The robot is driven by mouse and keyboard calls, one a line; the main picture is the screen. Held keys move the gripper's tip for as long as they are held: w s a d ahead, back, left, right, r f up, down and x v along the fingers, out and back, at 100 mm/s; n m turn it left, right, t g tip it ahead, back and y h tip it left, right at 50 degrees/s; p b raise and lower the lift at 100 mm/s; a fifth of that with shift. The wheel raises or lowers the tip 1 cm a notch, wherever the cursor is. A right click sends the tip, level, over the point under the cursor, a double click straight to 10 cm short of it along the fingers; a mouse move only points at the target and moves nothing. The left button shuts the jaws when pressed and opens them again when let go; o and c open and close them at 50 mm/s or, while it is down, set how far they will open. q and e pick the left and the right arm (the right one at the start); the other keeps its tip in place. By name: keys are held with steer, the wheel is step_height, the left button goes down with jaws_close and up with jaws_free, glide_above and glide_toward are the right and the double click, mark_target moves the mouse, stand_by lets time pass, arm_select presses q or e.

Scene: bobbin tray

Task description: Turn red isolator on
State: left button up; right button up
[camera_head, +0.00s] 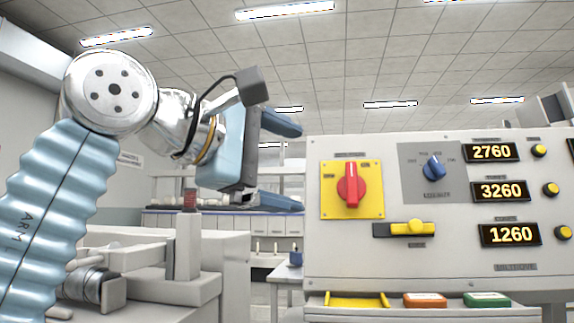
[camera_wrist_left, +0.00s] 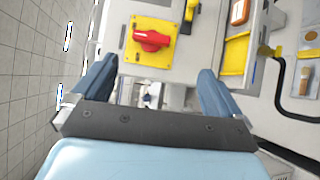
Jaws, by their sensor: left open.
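The red isolator (camera_head: 349,187) is a red rotary handle on a yellow square plate (camera_head: 369,210), on the left part of the pale control panel. Its handle stands upright in the head view. The red isolator also shows in the left wrist view (camera_wrist_left: 152,40), beyond the fingertips. My left gripper (camera_head: 292,165) is open and empty, left of the panel and apart from the isolator. Its two blue fingers show in the left wrist view (camera_wrist_left: 155,85), with the isolator ahead between them. My right gripper is not in view.
The panel also carries a blue selector knob (camera_head: 433,168), a yellow sliding lever (camera_head: 412,229), and displays (camera_head: 502,191) with yellow buttons. Below are a yellow tray (camera_head: 357,300), a red button block (camera_head: 425,300) and a green one (camera_head: 487,300). Grey machinery (camera_head: 228,255) stands at left.

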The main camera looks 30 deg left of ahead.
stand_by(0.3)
arm_select(q)
steer(key=p+v, duration=0.1)
steer(key=v, duration=1.2)
steer(key=shift+s+a+p, duration=0.15)
steer(key=shift+s+p, duration=0.2)
